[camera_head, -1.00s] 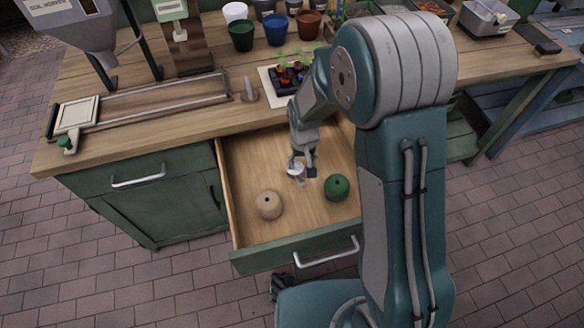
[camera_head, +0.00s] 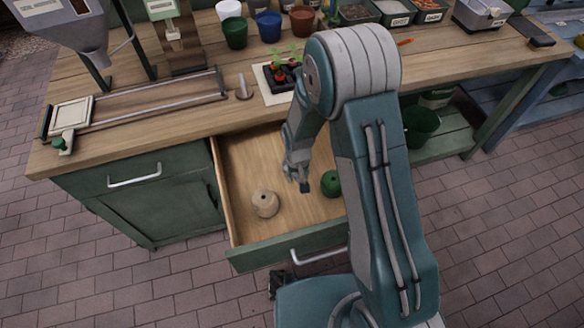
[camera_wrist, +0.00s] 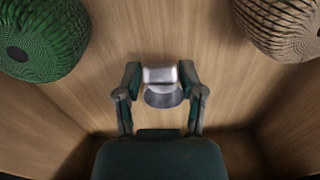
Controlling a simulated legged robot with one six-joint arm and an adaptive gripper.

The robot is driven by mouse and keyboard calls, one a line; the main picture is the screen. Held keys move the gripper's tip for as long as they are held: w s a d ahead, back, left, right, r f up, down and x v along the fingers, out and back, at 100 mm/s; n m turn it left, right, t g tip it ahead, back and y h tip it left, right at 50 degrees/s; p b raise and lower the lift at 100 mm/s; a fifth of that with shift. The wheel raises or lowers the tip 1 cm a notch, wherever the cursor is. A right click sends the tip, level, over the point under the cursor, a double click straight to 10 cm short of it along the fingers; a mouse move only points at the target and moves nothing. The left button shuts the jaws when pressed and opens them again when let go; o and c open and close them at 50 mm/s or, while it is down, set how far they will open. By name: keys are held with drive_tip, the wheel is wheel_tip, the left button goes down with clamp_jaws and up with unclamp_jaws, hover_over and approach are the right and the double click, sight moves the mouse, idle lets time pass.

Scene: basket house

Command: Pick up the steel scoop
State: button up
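The steel scoop (camera_wrist: 163,97) shows in the wrist view as a pale, shiny block with a darker grey rounded part below it. It lies between the two fingertips of my gripper (camera_wrist: 160,76), which stand close against both sides of the block; the gripper looks shut on it. In the head view my gripper (camera_head: 304,182) points down inside the open drawer (camera_head: 232,190). The scoop cannot be made out there, and its height above the drawer floor is unclear.
A green ball (camera_head: 331,183) lies just right of my gripper and a tan ball (camera_head: 265,203) lies to its left. The drawer walls surround them. The workbench top (camera_head: 150,115) overhangs behind, with a seedling tray (camera_head: 279,76) near its edge.

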drive_tip(key=shift+a, duration=0.1)
clamp_jaws()
drive_tip(key=shift+a, duration=0.15)
drive_tip(key=shift+d+r, duration=0.1)
drive_tip(key=shift+d, duration=0.1)
